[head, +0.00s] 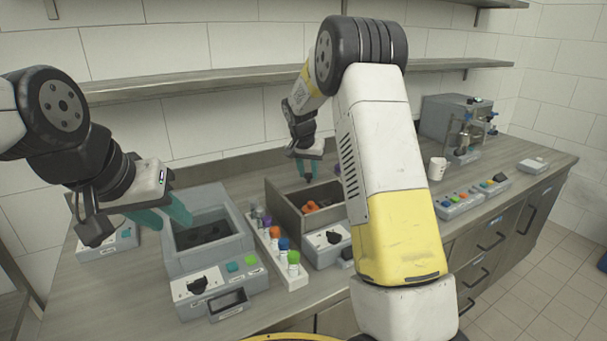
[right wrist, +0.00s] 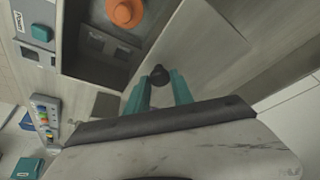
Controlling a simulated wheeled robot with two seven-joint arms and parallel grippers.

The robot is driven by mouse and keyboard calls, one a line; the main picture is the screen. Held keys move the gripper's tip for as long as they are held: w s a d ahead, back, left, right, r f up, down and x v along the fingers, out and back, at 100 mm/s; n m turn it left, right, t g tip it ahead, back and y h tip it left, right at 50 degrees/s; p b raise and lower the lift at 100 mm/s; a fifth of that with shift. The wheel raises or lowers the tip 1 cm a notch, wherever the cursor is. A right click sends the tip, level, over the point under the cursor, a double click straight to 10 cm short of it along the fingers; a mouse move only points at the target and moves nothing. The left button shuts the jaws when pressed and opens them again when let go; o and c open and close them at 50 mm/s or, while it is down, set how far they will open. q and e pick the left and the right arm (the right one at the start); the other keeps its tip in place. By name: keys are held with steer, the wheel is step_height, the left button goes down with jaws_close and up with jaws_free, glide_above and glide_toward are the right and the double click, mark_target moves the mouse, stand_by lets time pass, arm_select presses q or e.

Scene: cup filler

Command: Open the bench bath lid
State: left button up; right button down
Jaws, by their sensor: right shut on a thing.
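The bench bath (head: 287,212) is a grey box in the middle of the bench, with orange items (head: 312,207) inside. Its opening is uncovered in part, and my right arm hides its right side. In the right wrist view, a flat grey lid panel (right wrist: 195,55) lies beside the opening, with a dark knob (right wrist: 159,74) on it. My right gripper (right wrist: 160,88) is shut on this knob, between its teal fingers. In the head view my right gripper (head: 308,177) is above the back of the box. My left gripper (head: 165,214) is open and empty over a second grey box's left side.
The second grey box (head: 178,262) has a dark, open inside and a control panel in front. A white rack (head: 290,276) of colour-capped tubes stands between the boxes. A white mug (head: 437,168) and a button panel (head: 462,200) are at right. A shelf (head: 200,80) runs above.

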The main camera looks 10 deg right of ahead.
steer(key=c, duration=1.1)
jaws_free()
steer(key=v, duration=0.8)
steer(key=shift+w, duration=0.1)
